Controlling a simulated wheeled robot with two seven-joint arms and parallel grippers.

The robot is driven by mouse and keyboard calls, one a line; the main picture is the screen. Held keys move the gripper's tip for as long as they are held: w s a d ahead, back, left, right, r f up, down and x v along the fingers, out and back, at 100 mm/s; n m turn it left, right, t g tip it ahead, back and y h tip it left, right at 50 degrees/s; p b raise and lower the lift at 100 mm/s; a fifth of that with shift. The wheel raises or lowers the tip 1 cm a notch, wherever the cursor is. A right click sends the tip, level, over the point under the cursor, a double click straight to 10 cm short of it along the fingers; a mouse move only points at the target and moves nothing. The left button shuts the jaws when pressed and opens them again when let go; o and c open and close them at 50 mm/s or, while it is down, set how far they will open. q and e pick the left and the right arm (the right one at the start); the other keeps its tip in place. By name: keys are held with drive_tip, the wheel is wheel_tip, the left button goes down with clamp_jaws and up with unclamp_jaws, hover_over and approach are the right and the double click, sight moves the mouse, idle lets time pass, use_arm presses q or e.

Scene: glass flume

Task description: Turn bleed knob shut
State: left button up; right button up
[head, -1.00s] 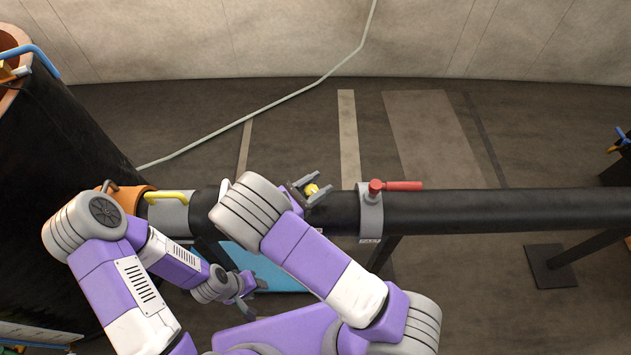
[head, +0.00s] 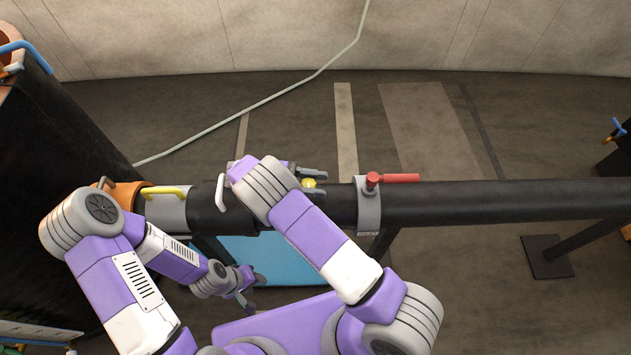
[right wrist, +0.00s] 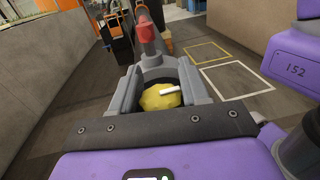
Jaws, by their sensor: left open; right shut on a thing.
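The yellow bleed knob (head: 309,184) sits on top of the black pipe (head: 500,203). My right gripper (head: 314,182) is shut on it, with one grey finger on either side. In the right wrist view the knob (right wrist: 158,99) shows between the fingers of the right gripper (right wrist: 158,90), with a white mark on its top pointing right and slightly up. My left gripper (head: 250,287) is open and empty, low in front of the pipe, over the blue panel.
A red-handled valve (head: 398,178) stands on a grey collar just right of the knob. A yellow handle (head: 164,191) and a white handle (head: 221,196) are on the left part of the pipe. A blue panel (head: 290,262) lies below the pipe. A dark tank (head: 60,150) stands at the left.

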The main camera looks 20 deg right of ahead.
drive_tip(key=shift+m+g+y, duration=0.3)
drive_tip(key=shift+m+g, duration=0.1)
drive_tip(key=shift+g, duration=0.1)
drive_tip(key=o, duration=0.9)
drive_tip(key=shift+o, duration=0.2)
wheel_tip(320, 180, up, 10)
drive_tip(key=p, duration=0.3)
drive_tip(key=shift+p, duration=0.4)
